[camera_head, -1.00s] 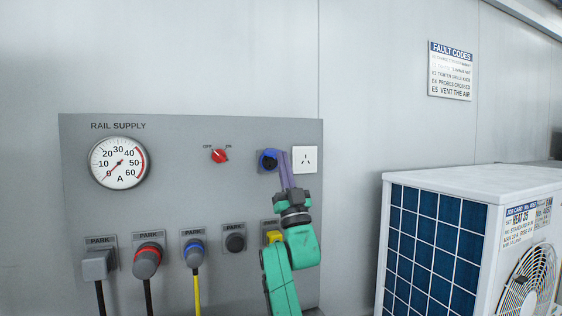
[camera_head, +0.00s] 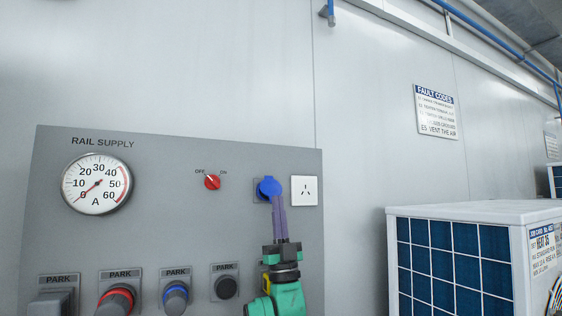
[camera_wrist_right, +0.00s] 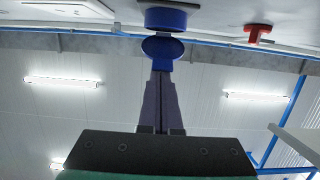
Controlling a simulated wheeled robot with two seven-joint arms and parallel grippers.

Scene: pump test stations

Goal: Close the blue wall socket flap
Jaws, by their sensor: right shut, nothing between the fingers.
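The blue wall socket (camera_head: 258,196) sits on the grey panel, left of a white outlet. I cannot tell whether the flap is fully seated. My right gripper (camera_head: 278,200) is shut and empty, pointing up, its purple fingertips at the flap's lower edge. The fingertips (camera_wrist_right: 161,74) appear to touch it. My left gripper is not in view.
The white outlet (camera_head: 305,191) is close to the right of my fingers. A red rotary switch (camera_head: 212,182) and a gauge (camera_head: 96,184) are to the left. Parked plugs line the panel's bottom. A white unit (camera_head: 470,212) stands at right.

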